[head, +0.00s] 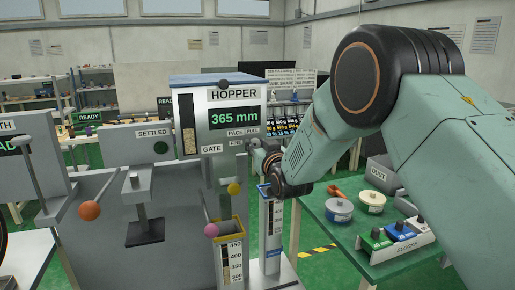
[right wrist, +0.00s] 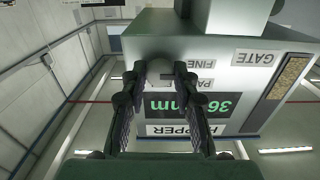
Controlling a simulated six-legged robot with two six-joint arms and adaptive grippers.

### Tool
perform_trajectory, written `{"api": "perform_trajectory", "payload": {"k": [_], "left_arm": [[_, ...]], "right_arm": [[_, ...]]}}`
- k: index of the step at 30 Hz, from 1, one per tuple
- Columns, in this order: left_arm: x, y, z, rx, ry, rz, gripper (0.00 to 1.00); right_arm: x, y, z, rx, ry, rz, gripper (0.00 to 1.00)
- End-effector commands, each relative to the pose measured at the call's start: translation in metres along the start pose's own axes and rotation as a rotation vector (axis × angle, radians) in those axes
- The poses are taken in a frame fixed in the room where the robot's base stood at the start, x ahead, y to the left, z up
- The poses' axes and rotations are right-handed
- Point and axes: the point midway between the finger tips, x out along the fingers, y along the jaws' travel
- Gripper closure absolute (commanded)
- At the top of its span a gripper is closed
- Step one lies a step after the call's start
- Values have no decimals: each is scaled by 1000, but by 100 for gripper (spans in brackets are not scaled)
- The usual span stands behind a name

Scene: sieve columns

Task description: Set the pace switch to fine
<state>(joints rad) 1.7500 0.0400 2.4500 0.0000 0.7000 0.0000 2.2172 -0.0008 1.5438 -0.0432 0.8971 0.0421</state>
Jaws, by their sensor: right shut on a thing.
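The hopper (head: 222,105) stands in the middle of the head view, its green display reading 365 mm. The labels PACE, FULL and FINE are on its front below the display. The FINE label (right wrist: 191,66) also shows in the right wrist view, upside down. My right gripper (head: 262,161) is at the hopper's right front, beside these labels. In the right wrist view my right gripper (right wrist: 160,72) is shut on a pale rounded piece at the pace labels, seemingly the pace switch (right wrist: 159,67). Its setting cannot be told. My left gripper is not in view.
A yellow knob (head: 234,188) and a pink knob (head: 211,230) are below the hopper. A blue-rimmed column (head: 269,240) stands beside a yellow-rimmed one (head: 232,262). An orange knob (head: 90,210) is at left. A green table (head: 340,245) with tins and a DUST box (head: 381,172) is at right.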

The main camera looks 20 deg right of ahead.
Motion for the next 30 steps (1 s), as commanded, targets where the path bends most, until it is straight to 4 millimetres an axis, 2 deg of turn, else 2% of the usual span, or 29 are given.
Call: {"api": "perform_trajectory", "payload": {"k": [1, 17, 18, 25, 30], "left_arm": [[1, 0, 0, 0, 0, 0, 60], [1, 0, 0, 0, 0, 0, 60], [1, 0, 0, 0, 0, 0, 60], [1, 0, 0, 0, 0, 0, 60], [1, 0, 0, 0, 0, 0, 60]], "right_arm": [[1, 0, -5, -9, 11, 0, 100], [1, 0, -5, -31, 10, 1, 100], [1, 0, -5, -31, 10, 1, 69], [1, 0, -3, -30, 5, 1, 50], [0, 0, -2, -30, 3, 0, 48]]}}
